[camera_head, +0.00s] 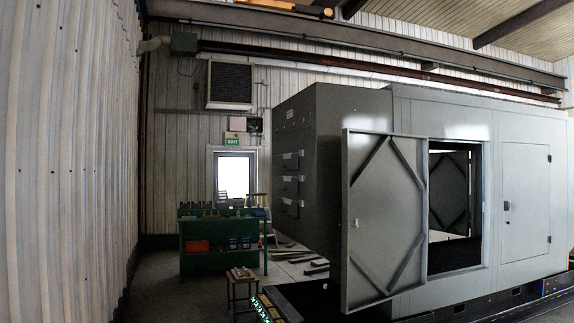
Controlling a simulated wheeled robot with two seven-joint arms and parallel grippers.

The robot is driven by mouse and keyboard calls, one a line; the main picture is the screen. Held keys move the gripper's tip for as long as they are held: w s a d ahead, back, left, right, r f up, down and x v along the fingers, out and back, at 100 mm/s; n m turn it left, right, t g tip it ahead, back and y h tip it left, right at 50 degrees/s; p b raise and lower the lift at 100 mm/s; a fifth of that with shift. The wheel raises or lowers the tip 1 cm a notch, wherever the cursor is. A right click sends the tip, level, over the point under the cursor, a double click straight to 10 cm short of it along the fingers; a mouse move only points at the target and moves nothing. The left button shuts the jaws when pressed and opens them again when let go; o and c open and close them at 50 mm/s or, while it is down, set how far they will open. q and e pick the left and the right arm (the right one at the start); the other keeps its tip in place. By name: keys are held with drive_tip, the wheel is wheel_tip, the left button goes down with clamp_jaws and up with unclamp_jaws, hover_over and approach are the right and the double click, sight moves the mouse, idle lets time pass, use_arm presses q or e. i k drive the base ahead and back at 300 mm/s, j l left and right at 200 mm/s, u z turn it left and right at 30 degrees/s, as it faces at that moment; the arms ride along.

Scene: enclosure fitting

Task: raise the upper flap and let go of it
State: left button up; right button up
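A large grey enclosure (470,122) fills the right half of the view. Its darker left end face (315,120) carries three small protruding parts in a vertical stack. The topmost protruding part (290,161) may be the upper flap, but it is too small to tell whether it is shut or raised. A braced door (372,215) on the long side stands swung open beside a dark opening (455,240). A second door panel (525,200) to its right is shut. Neither of my grippers is in view.
A green workbench (218,262) with items on it stands at the back left, with a small wooden stool (242,283) in front. Loose boards (300,258) lie on the floor beside the enclosure. A corrugated wall (65,150) bounds the left. The floor at lower left looks clear.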

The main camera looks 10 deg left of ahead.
sight(288, 160)
drive_tip(key=i+j+u, duration=0.25)
drive_tip(key=i, duration=0.15)
drive_tip(key=i+j+u, duration=0.25)
drive_tip(key=i, duration=0.15)
drive_tip(key=i+u, duration=0.25)
drive_tip(key=i, duration=0.7)
drive_tip(key=i+j+z, duration=0.1)
drive_tip(key=i, duration=0.5)
drive_tip(key=i+j, duration=0.1)
drive_tip(key=i, duration=0.45)
drive_tip(key=i+j+z, duration=0.1)
drive_tip(key=i, duration=0.45)
drive_tip(key=i+j, duration=0.15)
drive_tip(key=i, duration=0.4)
drive_tip(key=i+j+z, duration=0.1)
drive_tip(key=i, duration=0.5)
drive_tip(key=i+z, duration=0.25)
drive_tip(key=i, duration=2.05)
